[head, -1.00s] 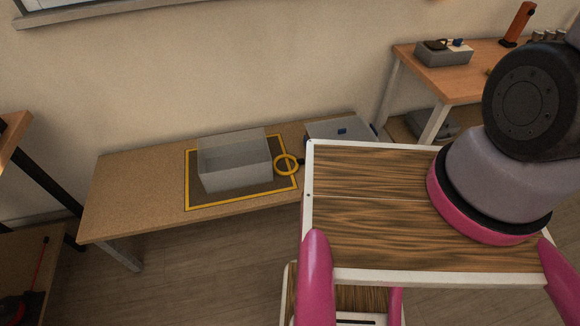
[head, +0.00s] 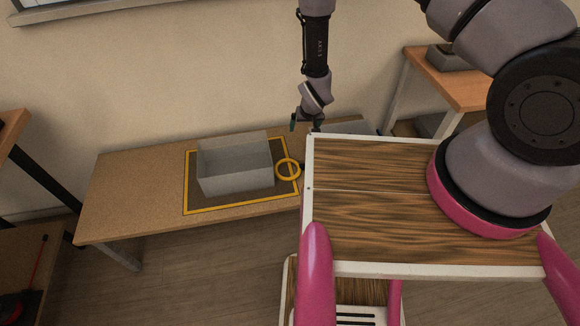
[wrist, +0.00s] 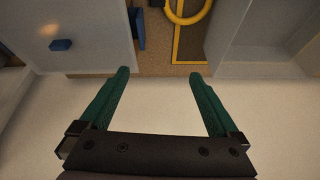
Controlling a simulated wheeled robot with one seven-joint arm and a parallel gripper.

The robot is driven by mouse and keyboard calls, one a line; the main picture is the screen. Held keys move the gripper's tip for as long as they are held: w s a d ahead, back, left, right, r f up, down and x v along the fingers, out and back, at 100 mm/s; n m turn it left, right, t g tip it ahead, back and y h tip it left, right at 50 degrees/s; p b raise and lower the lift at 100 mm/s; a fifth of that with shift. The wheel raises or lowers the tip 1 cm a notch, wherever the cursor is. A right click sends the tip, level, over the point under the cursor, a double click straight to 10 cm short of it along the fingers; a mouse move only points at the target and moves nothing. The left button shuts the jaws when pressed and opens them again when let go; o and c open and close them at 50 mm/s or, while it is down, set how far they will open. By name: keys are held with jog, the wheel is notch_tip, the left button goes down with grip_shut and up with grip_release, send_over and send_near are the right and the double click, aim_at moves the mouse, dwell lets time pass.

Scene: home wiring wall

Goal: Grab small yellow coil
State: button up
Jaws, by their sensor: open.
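The small yellow coil (head: 288,170) is a ring at the right edge of the yellow-bordered dark mat (head: 240,204) on the low bench, beside a clear bin. A dark piece shows at its right side. In the wrist view the coil (wrist: 187,19) is partly cut off by the top edge. My gripper (head: 302,124) hangs toward the back of the bench, behind and slightly right of the coil. Its green fingers (wrist: 160,73) are spread apart with nothing between them, and the coil lies beyond the fingertips.
The clear bin (head: 234,178) stands open on the mat, left of the coil. A grey box (wrist: 85,38) with a blue piece (wrist: 61,44) is on the other side. My wood-topped base is close to the bench's right part. The bench's left end (head: 125,190) is bare.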

jog(key=n, duration=0.1)
send_near(302, 167)
jog(key=x, duration=0.2)
jog(key=shift+a+f, duration=0.1)
jog(key=shift+f, duration=0.25)
jog(key=shift+w+x, duration=0.1)
jog(key=shift+x, duration=1.35)
jog(key=shift+w+x, duration=0.15)
jog(key=shift+x, duration=1.25)
jog(key=shift+r, duration=0.1)
grip_shut()
